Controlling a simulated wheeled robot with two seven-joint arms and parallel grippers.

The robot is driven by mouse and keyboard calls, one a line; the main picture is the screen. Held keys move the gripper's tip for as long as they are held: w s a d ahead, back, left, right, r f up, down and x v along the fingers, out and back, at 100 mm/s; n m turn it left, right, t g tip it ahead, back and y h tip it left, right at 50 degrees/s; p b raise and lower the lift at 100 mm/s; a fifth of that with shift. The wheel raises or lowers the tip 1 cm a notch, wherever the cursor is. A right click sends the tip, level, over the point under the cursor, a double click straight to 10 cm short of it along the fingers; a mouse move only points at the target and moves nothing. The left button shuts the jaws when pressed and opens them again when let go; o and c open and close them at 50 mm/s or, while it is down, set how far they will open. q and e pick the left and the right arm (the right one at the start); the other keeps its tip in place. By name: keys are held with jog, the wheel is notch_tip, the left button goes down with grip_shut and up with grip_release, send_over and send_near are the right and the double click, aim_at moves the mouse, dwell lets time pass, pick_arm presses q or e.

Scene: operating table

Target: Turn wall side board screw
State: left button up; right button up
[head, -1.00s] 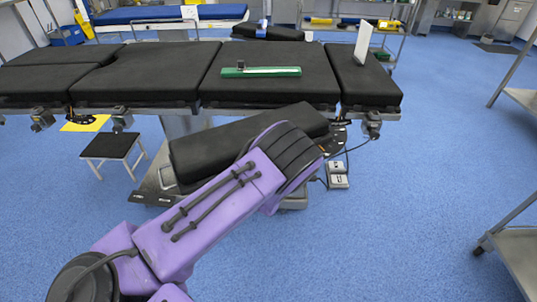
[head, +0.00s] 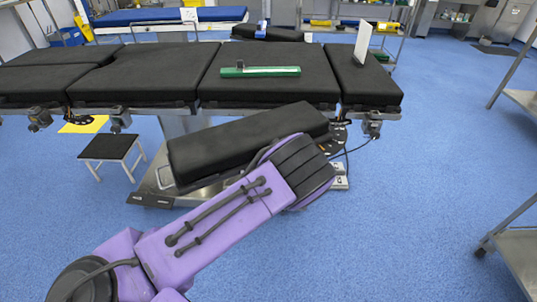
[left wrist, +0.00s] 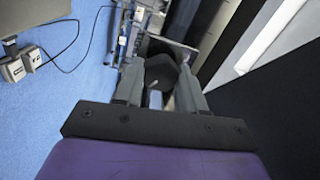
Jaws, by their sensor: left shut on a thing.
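In the left wrist view, my left gripper (left wrist: 162,88) has its two grey fingers on either side of a dark knob, which looks like the screw (left wrist: 160,70), and is shut on it. In the head view my purple left arm reaches from the lower left toward the near side of the operating table (head: 265,86). Its gripper is hidden there behind the arm's dark end joint. A tilted black padded board (head: 245,142) sits low in front of the table, partly covered by the arm. My right gripper is in neither current view.
A small stool (head: 110,148) is at left. Foot pedals (left wrist: 22,66) and a cable lie on the blue floor. A metal cart (head: 515,245) is at right; open floor lies between.

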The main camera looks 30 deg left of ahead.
pick_arm(q)
jog(key=m, duration=1.2)
jog(key=shift+f+m, duration=0.3)
jog(key=shift+m, duration=0.1)
dwell(0.3)
jog(key=o, duration=1.1)
jog(key=shift+d, duration=0.1)
jog(key=shift+c, duration=0.2)
jog(key=shift+r, duration=0.1)
jog(key=p+v, duration=0.1)
jog(key=v, duration=0.9)
jog(key=shift+s, duration=0.3)
